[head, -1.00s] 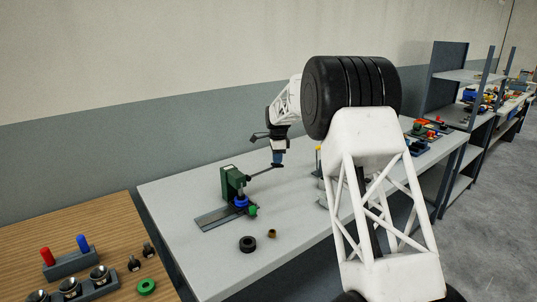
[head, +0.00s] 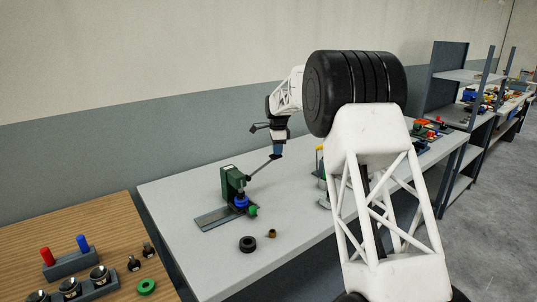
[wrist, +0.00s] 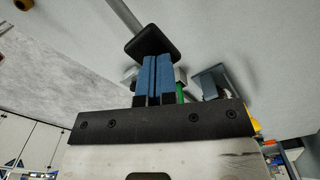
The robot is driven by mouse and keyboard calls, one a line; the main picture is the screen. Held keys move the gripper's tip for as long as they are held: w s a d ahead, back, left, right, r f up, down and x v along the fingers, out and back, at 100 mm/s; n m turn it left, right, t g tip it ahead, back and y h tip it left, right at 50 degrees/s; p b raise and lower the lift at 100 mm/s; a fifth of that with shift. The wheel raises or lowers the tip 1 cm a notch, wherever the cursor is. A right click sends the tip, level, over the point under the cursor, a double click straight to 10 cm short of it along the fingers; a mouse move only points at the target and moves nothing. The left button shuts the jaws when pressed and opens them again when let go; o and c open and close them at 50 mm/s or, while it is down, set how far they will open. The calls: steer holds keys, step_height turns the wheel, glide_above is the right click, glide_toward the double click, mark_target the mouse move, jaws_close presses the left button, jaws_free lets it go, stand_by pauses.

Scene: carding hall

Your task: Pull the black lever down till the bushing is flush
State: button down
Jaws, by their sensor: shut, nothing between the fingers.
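A small green press (head: 229,183) stands on a grey base plate on the white table. Its lever (head: 262,165) is a grey rod slanting up to the right, ending in a black handle. The black handle (wrist: 152,43) shows large in the wrist view, right at my blue fingertips. My gripper (head: 277,152) is shut with its fingers together, its tips at the handle's upper side; I cannot tell if they touch it. A blue round part (head: 241,201) sits low at the press. Whether a bushing is flush there is too small to tell.
A black ring (head: 247,244) and a small brown bushing (head: 272,233) lie on the white table (head: 185,190) in front of the press. A wooden table (head: 100,222) with pegs and cups is at left. My arm hides part of the table's right side.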

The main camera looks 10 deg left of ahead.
steer(key=shift+r, duration=3.25)
steer(key=shift+s+d+r, duration=0.1)
steer(key=shift+r, duration=0.05)
steer(key=shift+s+d+r, duration=0.1)
steer(key=shift+s+d, duration=0.05)
steer(key=s+d+r+n, duration=0.2)
steer(key=s+d+r, duration=0.2)
steer(key=s+d, duration=0.5)
steer(key=s+d+r+n+t, duration=0.1)
steer(key=s+d+r+n, duration=0.25)
steer(key=s, duration=0.85)
steer(key=s+d+r+n, duration=0.2)
steer(key=s+d+r, duration=0.2)
steer(key=s+d, duration=0.5)
steer(key=s+d+f+n, duration=0.2)
steer(key=s+f, duration=0.2)
steer(key=s, duration=0.9)
steer(key=s+d+f+n+t, duration=0.1)
steer(key=s+d+f+n, duration=0.2)
steer(key=s, duration=1)
steer(key=s+d+f+n, duration=0.2)
steer(key=s+f, duration=0.3)
steer(key=s, duration=0.9)
steer(key=shift+d+t, duration=0.3)
steer(key=shift+d, duration=0.1)
